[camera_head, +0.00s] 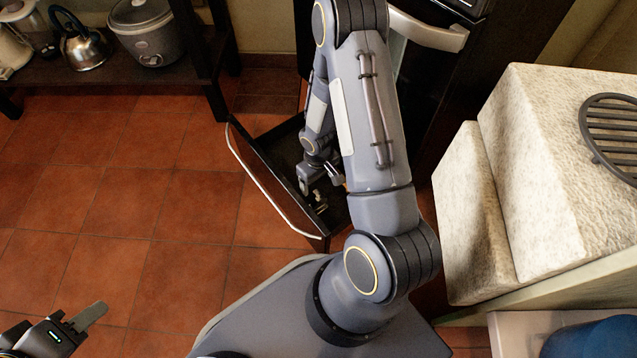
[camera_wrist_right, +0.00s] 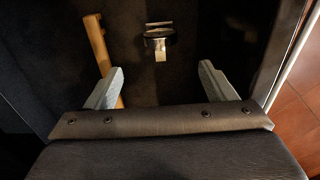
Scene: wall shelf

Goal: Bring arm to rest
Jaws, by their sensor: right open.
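My right arm reaches up the middle of the head view and bends back down to an open dark drawer (camera_head: 262,178). My right gripper (camera_head: 322,178) is at the drawer, partly hidden by its own arm. In the right wrist view my right gripper (camera_wrist_right: 162,80) has its two grey fingers wide apart with nothing between them. Beyond the fingertips lie a small metallic object (camera_wrist_right: 160,40) and a wooden stick-like item (camera_wrist_right: 98,45). My left gripper (camera_head: 88,316) is at the lower left corner of the head view, over the floor; whether it is open is unclear.
A dark shelf with a kettle (camera_head: 80,45) and a grey cooker (camera_head: 145,35) stands at the upper left. A pale stone block (camera_head: 540,170) with a round grate (camera_head: 612,135) is at right. Tiled floor (camera_head: 120,200) is free at left.

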